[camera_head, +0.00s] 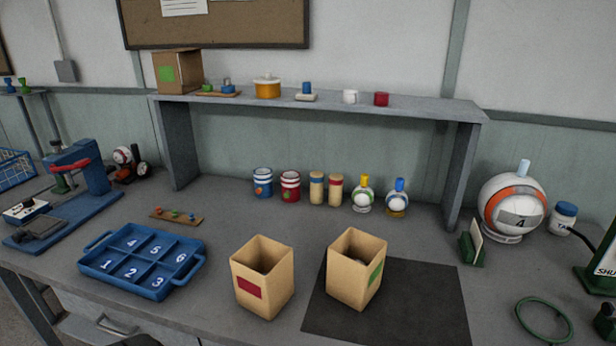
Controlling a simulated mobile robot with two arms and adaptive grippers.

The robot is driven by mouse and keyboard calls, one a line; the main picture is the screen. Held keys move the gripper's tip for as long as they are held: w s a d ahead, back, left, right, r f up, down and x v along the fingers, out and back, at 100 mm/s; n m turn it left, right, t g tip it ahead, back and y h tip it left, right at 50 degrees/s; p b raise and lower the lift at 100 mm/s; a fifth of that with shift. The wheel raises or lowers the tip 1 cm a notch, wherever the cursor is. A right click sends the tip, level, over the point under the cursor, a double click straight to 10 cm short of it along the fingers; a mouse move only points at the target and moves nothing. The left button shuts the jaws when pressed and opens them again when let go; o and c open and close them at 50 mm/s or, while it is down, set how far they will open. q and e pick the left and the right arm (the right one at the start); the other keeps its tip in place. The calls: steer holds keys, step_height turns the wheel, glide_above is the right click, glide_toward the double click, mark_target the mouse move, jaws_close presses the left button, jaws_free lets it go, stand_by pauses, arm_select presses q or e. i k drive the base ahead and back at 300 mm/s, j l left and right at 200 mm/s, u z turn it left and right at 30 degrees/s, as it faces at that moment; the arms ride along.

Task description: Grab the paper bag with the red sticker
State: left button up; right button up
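The paper bag with the red sticker (280,287) stands upright and open-topped on the bench, front centre. Its red sticker (249,287) is on the front left face. A similar open bag with a green sticker (344,283) stands to its right, on the dark mat, with a gap between them. Something pale shows inside the green-sticker bag, but I cannot tell what it is. Neither of my grippers shows in the head view.
A blue numbered tray (118,285) lies left of the red-sticker bag. The dark mat (425,305) lies to its right. Cans, shakers and bottles stand behind, under a raised shelf (420,108). A ball (505,195) and a green ring (520,310) are at right.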

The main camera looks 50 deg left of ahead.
mark_target(264, 296)
steer(key=u, duration=1.75)
